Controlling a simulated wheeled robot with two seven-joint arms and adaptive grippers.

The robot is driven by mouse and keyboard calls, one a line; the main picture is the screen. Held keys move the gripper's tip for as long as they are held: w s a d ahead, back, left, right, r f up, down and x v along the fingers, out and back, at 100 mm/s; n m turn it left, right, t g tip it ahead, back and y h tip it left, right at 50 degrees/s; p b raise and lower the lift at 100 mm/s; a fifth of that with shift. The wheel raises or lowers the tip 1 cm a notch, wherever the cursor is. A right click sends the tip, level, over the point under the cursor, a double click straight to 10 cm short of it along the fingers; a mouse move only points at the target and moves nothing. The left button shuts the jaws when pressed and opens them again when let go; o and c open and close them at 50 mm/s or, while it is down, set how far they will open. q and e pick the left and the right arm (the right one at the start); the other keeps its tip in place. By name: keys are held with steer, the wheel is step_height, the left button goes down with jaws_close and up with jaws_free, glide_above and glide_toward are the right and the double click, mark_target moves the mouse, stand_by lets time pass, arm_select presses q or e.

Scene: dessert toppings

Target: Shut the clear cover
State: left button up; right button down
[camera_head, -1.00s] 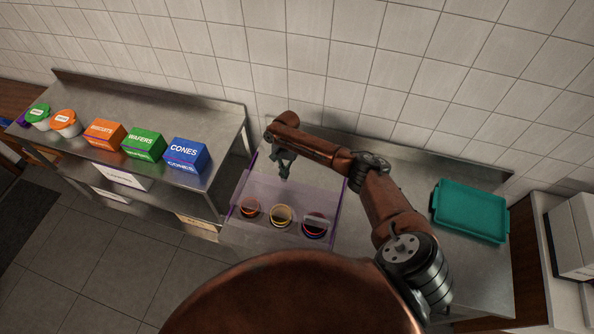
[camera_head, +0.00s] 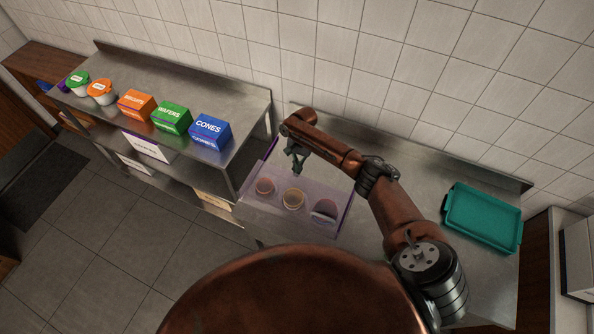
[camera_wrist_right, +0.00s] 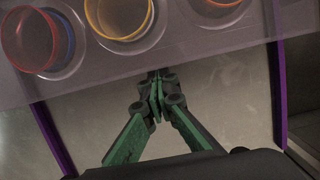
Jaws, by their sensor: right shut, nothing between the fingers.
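The clear cover (camera_head: 276,216) is a see-through, faintly purple panel lying over several round cups in the head view. In the right wrist view the cover (camera_wrist_right: 190,59) fills the top, its straight edge crossing the picture. Through it show a red-and-blue cup (camera_wrist_right: 30,40), a yellow-orange cup (camera_wrist_right: 118,18) and part of a third. Purple side rails (camera_wrist_right: 279,95) flank a bare metal area. My right gripper (camera_wrist_right: 155,80) is shut and empty, its fingertips at the cover's edge; contact is unclear. It also shows behind the cups in the head view (camera_head: 298,170). My left gripper is not in view.
A teal tray (camera_head: 483,216) lies on the counter to the right. Blue, green and orange boxes, such as the cones box (camera_head: 210,131), stand on the left counter with lidded tubs (camera_head: 102,91). A tiled wall (camera_head: 400,60) closes off the back.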

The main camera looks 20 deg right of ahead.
steer(key=shift+w+d+f+b, duration=0.1)
steer(key=shift+w+d+b, duration=0.45)
steer(key=shift+w+d, duration=0.55)
steer(key=shift+w+d+r, duration=0.25)
steer(key=shift+w+r, duration=0.3)
steer(key=shift+r, duration=0.35)
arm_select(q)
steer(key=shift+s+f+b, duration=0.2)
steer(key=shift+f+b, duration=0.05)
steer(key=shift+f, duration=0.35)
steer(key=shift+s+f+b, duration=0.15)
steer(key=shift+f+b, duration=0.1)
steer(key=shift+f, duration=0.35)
arm_select(e)
steer(key=v, duration=0.8)
steer(key=shift+s+d+r, duration=0.2)
steer(key=shift+d+r, duration=0.05)
